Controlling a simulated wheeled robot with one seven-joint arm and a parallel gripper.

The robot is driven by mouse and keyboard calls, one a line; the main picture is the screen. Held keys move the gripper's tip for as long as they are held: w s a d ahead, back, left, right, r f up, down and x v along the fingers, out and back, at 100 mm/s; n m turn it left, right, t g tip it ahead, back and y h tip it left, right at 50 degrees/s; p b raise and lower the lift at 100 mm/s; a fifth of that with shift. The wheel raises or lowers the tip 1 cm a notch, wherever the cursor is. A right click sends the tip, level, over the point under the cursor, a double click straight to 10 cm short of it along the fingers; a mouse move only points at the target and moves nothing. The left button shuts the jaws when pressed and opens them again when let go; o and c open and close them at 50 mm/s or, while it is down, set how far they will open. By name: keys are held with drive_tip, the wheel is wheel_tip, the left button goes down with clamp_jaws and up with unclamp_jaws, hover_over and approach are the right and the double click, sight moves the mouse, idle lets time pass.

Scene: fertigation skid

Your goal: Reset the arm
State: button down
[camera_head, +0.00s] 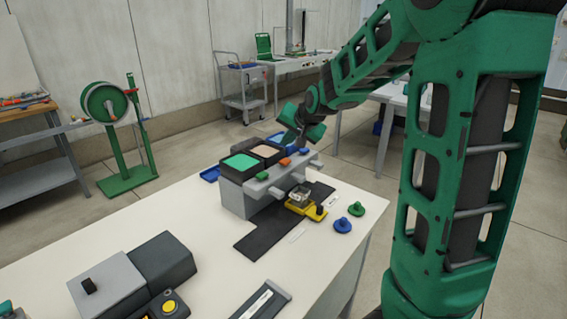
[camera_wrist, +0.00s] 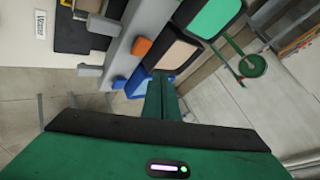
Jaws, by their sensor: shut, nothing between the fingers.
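My gripper (camera_head: 302,141) is at the far end of the table, over the back of the grey skid block (camera_head: 236,200). Its fingers point down close to the block's far end; I cannot tell whether they touch anything. In the wrist view my gripper's fingers (camera_wrist: 161,78) are together with nothing between them. They lie beside a blue part (camera_wrist: 135,82) and a tan-topped bin (camera_wrist: 180,53). My green arm reaches out from the right of the head view.
A grey and black box stands front left. The table's left middle is clear.

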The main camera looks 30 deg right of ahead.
drive_tip(key=shift+r, duration=0.7)
drive_tip(key=shift+s, duration=0.1)
drive_tip(key=s+f+n+g, duration=0.1)
drive_tip(key=s+f+g, duration=0.1)
drive_tip(key=s, duration=1.2)
drive_tip(key=s+f+n+g, duration=0.1)
drive_tip(key=s+g, duration=0.3)
drive_tip(key=s, duration=1)
drive_tip(key=s+f+n+g, duration=0.1)
drive_tip(key=s+f+g, duration=0.2)
drive_tip(key=s, duration=1.1)
drive_tip(key=shift+d+f+y, duration=0.15)
drive_tip(key=shift+f+y, duration=0.15)
drive_tip(key=shift+f, duration=0.3)
drive_tip(key=shift+w+f, duration=0.25)
drive_tip(key=shift+w, duration=0.35)
